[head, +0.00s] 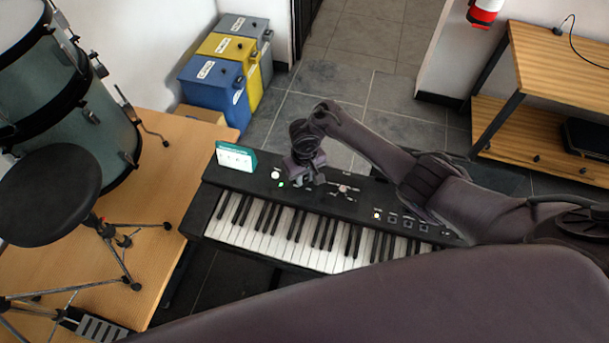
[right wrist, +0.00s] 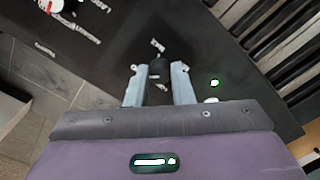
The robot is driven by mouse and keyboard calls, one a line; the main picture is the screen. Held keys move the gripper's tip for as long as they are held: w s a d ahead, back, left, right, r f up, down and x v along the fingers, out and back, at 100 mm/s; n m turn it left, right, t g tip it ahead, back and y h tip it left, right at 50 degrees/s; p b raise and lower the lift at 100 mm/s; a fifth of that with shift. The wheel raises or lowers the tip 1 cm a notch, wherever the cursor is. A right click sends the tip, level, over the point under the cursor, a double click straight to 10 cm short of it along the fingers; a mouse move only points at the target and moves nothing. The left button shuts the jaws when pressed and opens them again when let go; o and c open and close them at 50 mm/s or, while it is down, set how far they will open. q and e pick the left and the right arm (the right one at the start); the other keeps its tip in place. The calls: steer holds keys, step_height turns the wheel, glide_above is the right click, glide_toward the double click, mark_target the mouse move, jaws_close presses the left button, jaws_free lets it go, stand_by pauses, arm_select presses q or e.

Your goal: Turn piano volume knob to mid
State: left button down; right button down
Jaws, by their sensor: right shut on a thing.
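The black digital piano (head: 247,182) stands in the middle of the head view, its white and black keys toward me. My right gripper (head: 303,182) is over its control panel, next to a green light (head: 281,184). In the right wrist view, my right gripper (right wrist: 158,80) has its two grey fingers closed on a small dark knob (right wrist: 158,68) that stands up from the panel. Small white lettering is beside the knob, too blurred to read. The knob's pointer is not visible. In the head view my gripper hides the knob. My left gripper is not in view.
A white dial with a red pointer (right wrist: 52,6) is on the same panel. A teal-framed card (head: 236,157) stands at the piano's left end. A drum stool (head: 48,190) and drums are at left, coloured boxes (head: 212,80) behind, a wooden shelf (head: 550,65) at right.

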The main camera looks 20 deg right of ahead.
mark_target(304, 179)
steer(key=shift+w+r, duration=0.1)
steer(key=shift+w, duration=0.05)
steer(key=c, duration=1.3)
jaws_free()
steer(key=shift+o, duration=0.2)
step_height(304, 179, up, 7)
steer(key=shift+w+f, duration=0.1)
steer(key=shift+w, duration=0.05)
steer(key=shift+s+r, duration=0.2)
steer(key=shift+r, duration=0.25)
